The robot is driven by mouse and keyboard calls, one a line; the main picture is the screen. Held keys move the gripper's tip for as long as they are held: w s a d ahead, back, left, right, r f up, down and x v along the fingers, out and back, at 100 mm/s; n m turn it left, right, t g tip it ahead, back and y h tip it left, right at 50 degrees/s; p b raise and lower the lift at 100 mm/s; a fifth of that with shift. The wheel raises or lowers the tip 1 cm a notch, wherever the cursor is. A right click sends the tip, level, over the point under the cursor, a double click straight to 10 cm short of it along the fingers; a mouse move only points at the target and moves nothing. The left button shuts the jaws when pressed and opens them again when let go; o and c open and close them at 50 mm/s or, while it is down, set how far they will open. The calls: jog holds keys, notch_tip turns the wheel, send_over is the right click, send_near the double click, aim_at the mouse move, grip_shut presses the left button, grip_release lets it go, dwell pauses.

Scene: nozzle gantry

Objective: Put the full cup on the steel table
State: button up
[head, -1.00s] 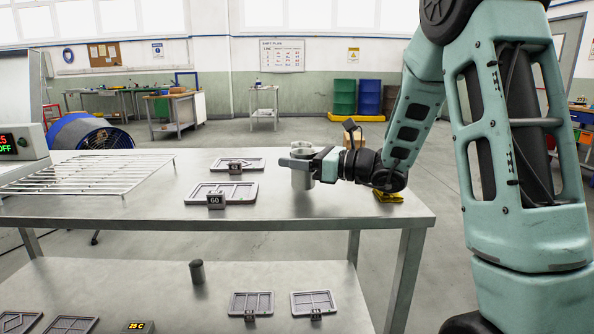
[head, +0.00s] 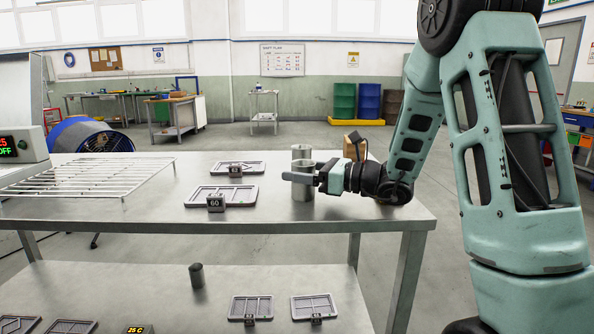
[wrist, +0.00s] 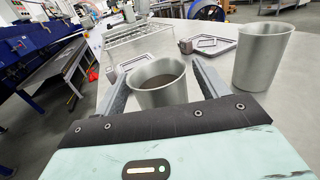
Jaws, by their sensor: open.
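A grey metal cup (head: 302,194) stands upright on the steel table (head: 150,218), near its right part. In the wrist view the same cup (wrist: 160,97) has grey-brown contents inside. My gripper (head: 292,174) is open, with one finger on each side of this cup. The fingers also show in the wrist view (wrist: 162,66); I cannot tell whether either one touches the cup. A second metal cup (head: 301,151) stands just behind the first. In the wrist view this second cup (wrist: 262,58) is at the right, apart from the fingers; its inside is hidden.
A wire rack (head: 90,178) lies on the table's left part. Framed plates (head: 237,167) lie left of the cups, one with a block marked 60 (head: 216,203). A small brown box (head: 351,150) is behind my wrist. The front right table top is clear.

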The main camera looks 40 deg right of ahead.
jog(key=v, duration=0.6)
jog(key=shift+s, duration=0.1)
dwell(0.3)
